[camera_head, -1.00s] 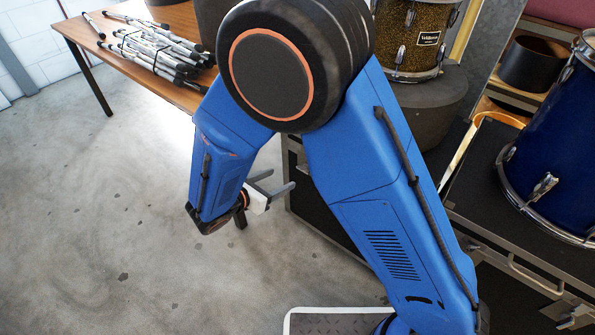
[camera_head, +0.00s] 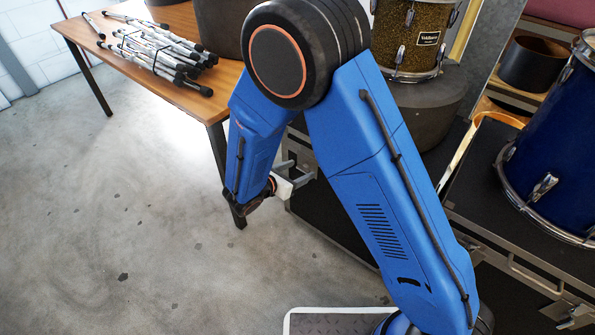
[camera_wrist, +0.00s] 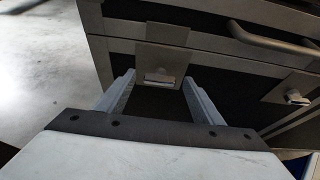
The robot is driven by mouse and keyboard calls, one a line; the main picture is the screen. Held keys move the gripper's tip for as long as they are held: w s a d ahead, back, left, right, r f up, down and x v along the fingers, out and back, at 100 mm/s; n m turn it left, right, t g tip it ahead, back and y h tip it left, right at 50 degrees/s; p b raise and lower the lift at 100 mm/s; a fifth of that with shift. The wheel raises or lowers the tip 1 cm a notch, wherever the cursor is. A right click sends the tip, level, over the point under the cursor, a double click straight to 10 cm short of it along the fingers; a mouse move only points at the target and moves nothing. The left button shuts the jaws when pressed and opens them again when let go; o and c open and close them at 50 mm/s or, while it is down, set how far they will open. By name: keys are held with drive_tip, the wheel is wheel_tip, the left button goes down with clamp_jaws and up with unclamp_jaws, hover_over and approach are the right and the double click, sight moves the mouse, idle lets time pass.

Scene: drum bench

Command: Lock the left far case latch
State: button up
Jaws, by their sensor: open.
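A black case with grey metal edging (camera_head: 316,212) stands behind my arm in the camera_head view, partly hidden by it. In the wrist view, a grey latch plate (camera_wrist: 162,58) with a small bright metal latch (camera_wrist: 160,76) sits on the case's front. A second latch (camera_wrist: 296,97) is at the right, on a tilted-looking plate. My gripper (camera_head: 301,169) is beside the case's left end. In the wrist view, my gripper (camera_wrist: 159,79) has its two fingers apart with nothing held, and the first latch shows between the fingertips. Whether they touch the case cannot be told.
A grey handle (camera_wrist: 270,36) sticks out of the case, right of the first latch. A wooden table (camera_head: 85,38) with bundled metal stands (camera_head: 150,50) is at the left. A blue drum (camera_head: 555,140) stands at the right. The floor at left is clear.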

drive_tip(key=c, duration=1)
drive_tip(key=shift+c, duration=0.2)
